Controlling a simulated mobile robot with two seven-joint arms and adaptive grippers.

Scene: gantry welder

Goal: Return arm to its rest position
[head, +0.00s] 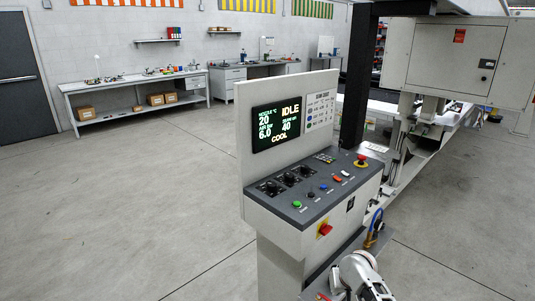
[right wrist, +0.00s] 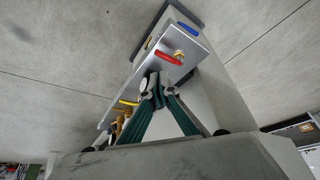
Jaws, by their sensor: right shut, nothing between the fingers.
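In the right wrist view my right gripper (right wrist: 158,86) is shut and empty, its dark green fingers meeting at the tips. They appear in front of a silver valve panel (right wrist: 185,50) with red (right wrist: 167,57), blue (right wrist: 188,29) and yellow (right wrist: 129,103) handles; I cannot tell whether they touch it. In the head view my white right arm (head: 358,272) enters at the bottom, beside the lower part of the control console (head: 285,235). The console screen (head: 277,125) reads IDLE and COOL. My left gripper is out of view.
A brass fitting with a blue hose (head: 376,222) is on the console's right side, close to my arm. The gantry machine (head: 440,60) stands behind at the right. A workbench (head: 130,82) lines the back wall. The floor (head: 120,200) at the left is clear.

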